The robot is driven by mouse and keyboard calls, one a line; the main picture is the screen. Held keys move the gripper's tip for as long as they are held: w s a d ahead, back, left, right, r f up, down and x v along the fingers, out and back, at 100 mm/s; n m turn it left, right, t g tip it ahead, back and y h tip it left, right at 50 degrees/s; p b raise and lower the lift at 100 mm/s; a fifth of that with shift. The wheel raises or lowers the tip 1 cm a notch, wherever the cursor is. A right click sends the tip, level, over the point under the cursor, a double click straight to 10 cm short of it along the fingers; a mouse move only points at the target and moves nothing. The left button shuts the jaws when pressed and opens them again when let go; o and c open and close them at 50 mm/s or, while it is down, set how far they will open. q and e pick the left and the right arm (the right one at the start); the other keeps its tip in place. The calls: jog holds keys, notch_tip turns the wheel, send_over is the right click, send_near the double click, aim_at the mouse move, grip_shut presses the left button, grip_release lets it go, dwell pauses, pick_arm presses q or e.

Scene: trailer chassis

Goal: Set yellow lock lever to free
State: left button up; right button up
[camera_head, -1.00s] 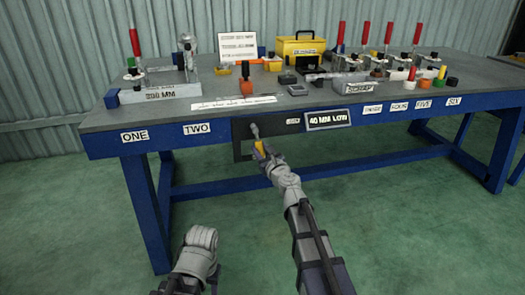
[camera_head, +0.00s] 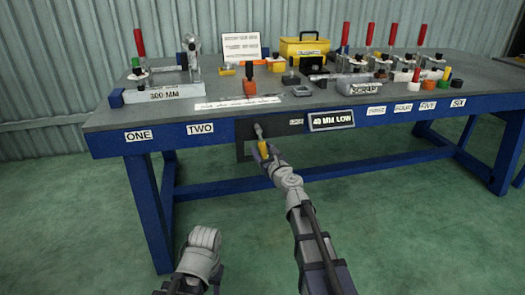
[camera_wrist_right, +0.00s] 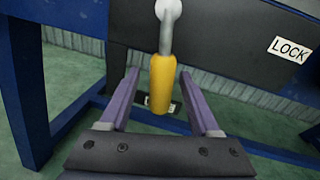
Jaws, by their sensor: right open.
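The yellow lock lever hangs from a round pivot on the dark panel (camera_head: 285,124) at the bench front. Its grey shaft (camera_head: 258,130) slants slightly in the head view. In the right wrist view its yellow handle (camera_wrist_right: 162,88) points down, away from the LOCK label (camera_wrist_right: 290,48) at the right. Another label behind the handle is mostly hidden. My right gripper (camera_head: 264,150) is at the handle. Its purple fingers (camera_wrist_right: 161,90) are open on either side of the handle, with gaps visible. My left arm shows at the bottom; its fingers are not visible.
The blue bench (camera_head: 190,150) carries several red-handled clamps, a yellow box (camera_head: 305,46) and small parts. A 40 MM LOW sign (camera_head: 331,120) is right of the lever. A blue bench leg (camera_wrist_right: 20,90) stands left in the wrist view. Open floor lies in front.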

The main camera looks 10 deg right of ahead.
jog(key=s+d, duration=0.1)
jog(key=s, duration=0.6)
jog(key=shift+s+d, duration=0.25)
jog(key=shift+s, duration=0.1)
